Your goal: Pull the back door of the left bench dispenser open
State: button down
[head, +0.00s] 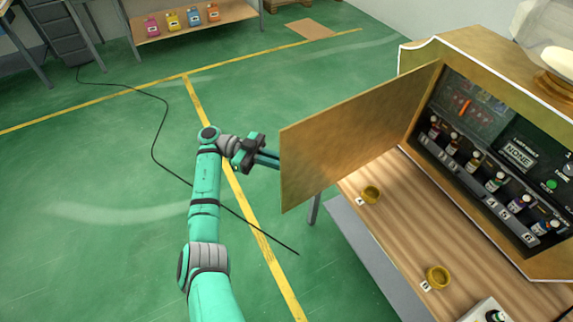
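The dispenser (488,45) is a wooden cabinet with a white-edged side, on the bench at the right. Its wooden back door (352,132) stands wide open, swung out to the left from its hinge side at the cabinet's left edge. The inside shows a row of small bottles (474,162) and a dark panel (518,155) reading "NONE". My gripper (271,158) is at the door's free left edge. Its fingertips are hidden behind the door or end at its edge, so I cannot tell whether they touch it or how far they are apart.
The bench top (415,235) holds two small yellow cups (370,194) (437,276) and a white box (486,312) near the bottom. A black cable (154,135) crosses the green floor.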

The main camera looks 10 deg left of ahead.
jog(key=shift+w+d, duration=0.15)
jog(key=shift+d, duration=0.25)
jog(key=c, duration=1.8)
grip_release()
jog(key=shift+w+d, duration=0.1)
jog(key=shift+c, duration=0.2)
jog(key=shift+a, duration=0.25)
